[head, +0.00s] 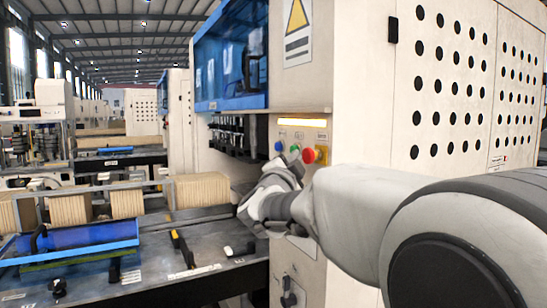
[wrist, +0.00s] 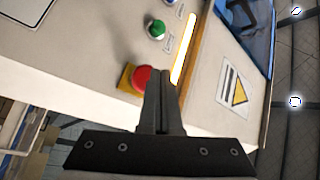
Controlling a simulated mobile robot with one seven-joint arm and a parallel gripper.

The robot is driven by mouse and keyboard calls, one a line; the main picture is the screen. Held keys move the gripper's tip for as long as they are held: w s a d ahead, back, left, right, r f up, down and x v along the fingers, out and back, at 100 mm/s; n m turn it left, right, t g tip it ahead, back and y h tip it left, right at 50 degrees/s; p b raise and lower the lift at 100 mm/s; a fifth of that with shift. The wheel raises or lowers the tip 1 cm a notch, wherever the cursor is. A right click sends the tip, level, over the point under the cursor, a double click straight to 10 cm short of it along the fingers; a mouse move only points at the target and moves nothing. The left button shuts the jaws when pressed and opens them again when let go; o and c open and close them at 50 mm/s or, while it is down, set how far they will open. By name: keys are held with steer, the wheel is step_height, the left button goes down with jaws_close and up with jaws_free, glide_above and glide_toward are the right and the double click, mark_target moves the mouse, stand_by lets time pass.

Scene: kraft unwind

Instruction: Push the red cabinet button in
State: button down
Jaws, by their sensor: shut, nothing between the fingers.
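The red button (head: 310,155) sits on a yellow base on the pale front panel of the cabinet (head: 355,100). It also shows in the wrist view (wrist: 142,76), round and standing out from its yellow base (wrist: 126,78). My gripper (head: 296,160) is at the panel, just left of the red button in the head view. In the wrist view my gripper (wrist: 158,74) has its two dark fingers together with nothing between them. The fingertips overlap the right edge of the red button there. I cannot tell whether they touch it.
A green button (wrist: 156,29) and a blue button (head: 279,147) are beside the red one. A lit yellow strip (head: 302,122) runs above them. A dark worktable (head: 215,235) with a blue tray (head: 80,240) stands at the left. A black knob (head: 288,298) is lower on the cabinet.

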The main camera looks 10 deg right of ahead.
steer(key=shift+d, duration=0.35)
steer(key=shift+w+d+b, duration=0.25)
steer(key=shift+d+b, duration=0.05)
steer(key=shift+d, duration=0.2)
stand_by(0.6)
steer(key=shift+a, duration=0.1)
steer(key=shift+s+a, duration=0.3)
steer(key=shift+a, duration=0.6)
steer(key=shift+s+a, duration=0.25)
steer(key=shift+a, duration=0.55)
steer(key=shift+s+a, duration=0.3)
steer(key=shift+a, duration=0.5)
steer(key=shift+s+a, duration=0.25)
steer(key=shift+a, duration=0.55)
